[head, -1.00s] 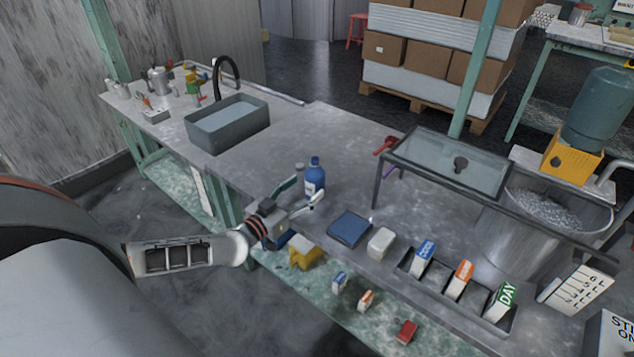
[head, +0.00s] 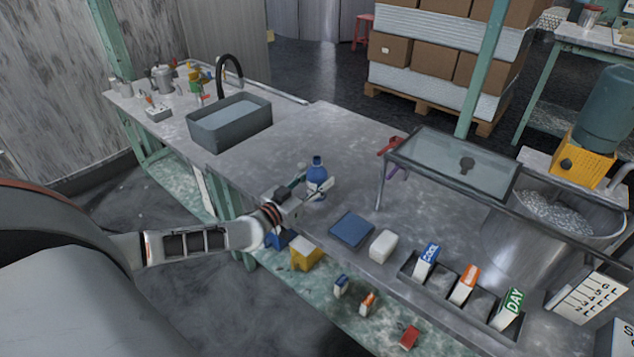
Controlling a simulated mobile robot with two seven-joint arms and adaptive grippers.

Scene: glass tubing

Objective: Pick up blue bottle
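The blue bottle (head: 317,171) stands upright on the grey worktop, near its front edge, with a pale label around its middle. My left gripper (head: 318,179) reaches in from the left, low beside the bottle. Its fingers are spread, one at the bottle's left side and the pale one crossing in front of it. The bottle stands between them, and I cannot see whether either finger touches it. My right gripper is not in view.
A blue square pad (head: 351,229) and a white block (head: 383,245) lie to the right of the bottle. A glass-topped stand (head: 453,163) rises farther right. A grey basin (head: 229,124) sits at the back left. The worktop behind the bottle is clear.

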